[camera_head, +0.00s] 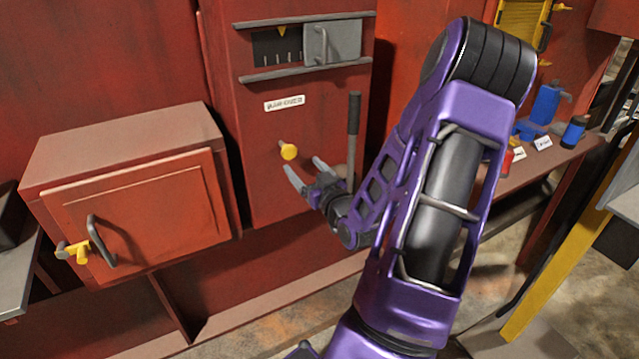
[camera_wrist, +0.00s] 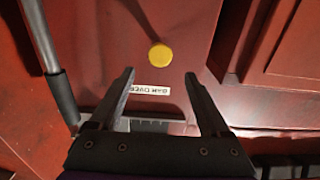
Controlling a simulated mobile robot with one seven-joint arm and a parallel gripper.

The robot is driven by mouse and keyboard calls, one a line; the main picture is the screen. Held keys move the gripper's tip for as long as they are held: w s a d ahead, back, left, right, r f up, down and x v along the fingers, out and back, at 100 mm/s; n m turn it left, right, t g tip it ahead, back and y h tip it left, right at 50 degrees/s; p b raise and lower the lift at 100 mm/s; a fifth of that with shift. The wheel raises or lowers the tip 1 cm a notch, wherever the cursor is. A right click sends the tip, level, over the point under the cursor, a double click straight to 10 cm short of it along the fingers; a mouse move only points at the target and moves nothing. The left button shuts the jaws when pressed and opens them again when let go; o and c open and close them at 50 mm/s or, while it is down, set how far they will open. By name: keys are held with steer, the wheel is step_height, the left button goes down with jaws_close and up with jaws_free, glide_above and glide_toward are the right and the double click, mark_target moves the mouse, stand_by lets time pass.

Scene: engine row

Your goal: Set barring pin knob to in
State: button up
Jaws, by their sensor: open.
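The barring pin knob is a round yellow knob (camera_head: 288,151) standing out on a stem from the red panel, below a white label. In the wrist view the yellow knob (camera_wrist: 159,54) lies just beyond my fingertips, centred between their lines. My gripper (camera_head: 304,167) is open and empty, just below and to the right of the knob in the head view. In the wrist view both fingers of my gripper (camera_wrist: 160,74) are spread, apart from the knob. How deep the knob sits in the panel is hard to tell.
A lever with a black grip (camera_head: 353,125) stands close to the right of my gripper. The white label (camera_head: 285,103) seems to read BAR OVER. Above it is a grey sliding cover (camera_head: 332,42) on rails. A red box (camera_head: 140,215) with a handle juts out at left.

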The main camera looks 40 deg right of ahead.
steer(key=v, duration=0.7)
steer(key=shift+s, duration=0.3)
